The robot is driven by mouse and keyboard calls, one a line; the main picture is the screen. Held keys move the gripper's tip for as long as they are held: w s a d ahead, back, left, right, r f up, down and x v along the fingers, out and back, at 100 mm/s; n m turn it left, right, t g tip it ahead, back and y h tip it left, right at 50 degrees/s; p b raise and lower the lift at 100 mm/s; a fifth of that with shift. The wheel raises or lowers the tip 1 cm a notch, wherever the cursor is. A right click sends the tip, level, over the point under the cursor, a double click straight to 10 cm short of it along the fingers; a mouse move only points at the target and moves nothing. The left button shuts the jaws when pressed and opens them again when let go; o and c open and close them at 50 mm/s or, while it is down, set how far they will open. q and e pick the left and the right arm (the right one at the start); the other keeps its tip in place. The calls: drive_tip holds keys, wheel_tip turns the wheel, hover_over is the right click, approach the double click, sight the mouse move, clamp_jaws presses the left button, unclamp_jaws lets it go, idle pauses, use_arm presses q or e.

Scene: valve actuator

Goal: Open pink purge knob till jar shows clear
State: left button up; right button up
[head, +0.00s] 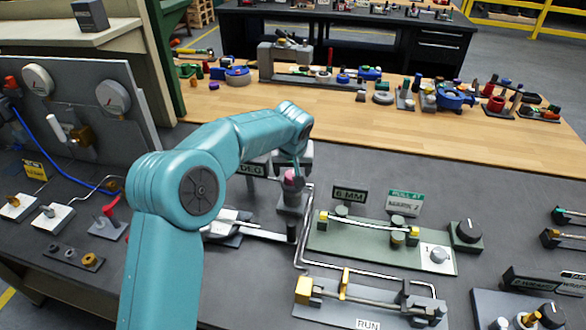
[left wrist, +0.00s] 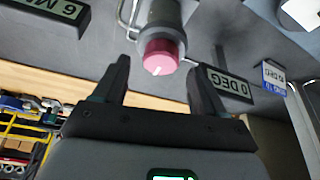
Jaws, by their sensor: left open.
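The pink purge knob (head: 292,177) sits on top of a dark grey post on the bench, partly hidden by my left gripper in the head view. In the left wrist view the pink knob (left wrist: 161,57) shows a white pointer mark on its face. My left gripper (left wrist: 160,78) is open, with one dark finger on each side of the knob's line and the knob just beyond the fingertips. In the head view my left gripper (head: 296,165) is above the knob. I cannot make out the jar for certain. My right gripper is not in view.
A "0 DEG" sign (left wrist: 228,85) stands close beside the right finger in the wrist view. A "6 MM" sign (head: 349,194) and a green plate (head: 340,242) with a bar and black dial lie to the right. Bent metal tubing (head: 301,250) runs by the post.

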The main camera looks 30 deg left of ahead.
use_arm(q)
drive_tip(key=shift+x, duration=1.05)
drive_tip(key=shift+w+a+f, duration=0.1)
drive_tip(key=shift+w+a, duration=0.05)
drive_tip(key=shift+w, duration=0.05)
drive_tip(key=c, duration=1.1)
drive_tip(key=shift+o, duration=0.2)
